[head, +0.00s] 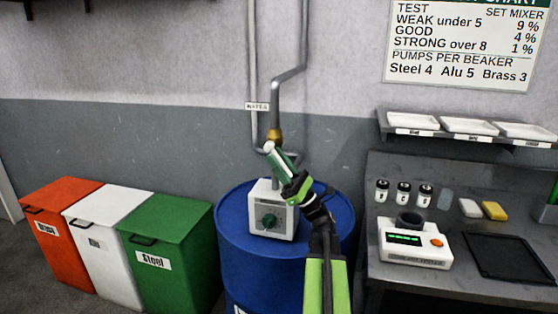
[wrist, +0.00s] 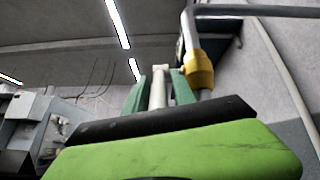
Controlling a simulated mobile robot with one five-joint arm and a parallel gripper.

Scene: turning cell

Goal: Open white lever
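The white lever (head: 268,147) shows as a short pale bar by the brass-coloured valve fitting (head: 275,135) on the pipe above the blue drum. My gripper (head: 277,160), with green fingers, is raised at it. In the wrist view the white lever (wrist: 158,86) stands between the two green fingers of my gripper (wrist: 159,88), one on each side. Whether both fingers press on it is not clear. The brass fitting (wrist: 199,69) is just right of the fingers there. The lever's joint to the valve is partly hidden.
Red, white and green bins (head: 175,225) stand at left. A bench with a tester (head: 412,250) and a black tray (head: 505,258) is at right.

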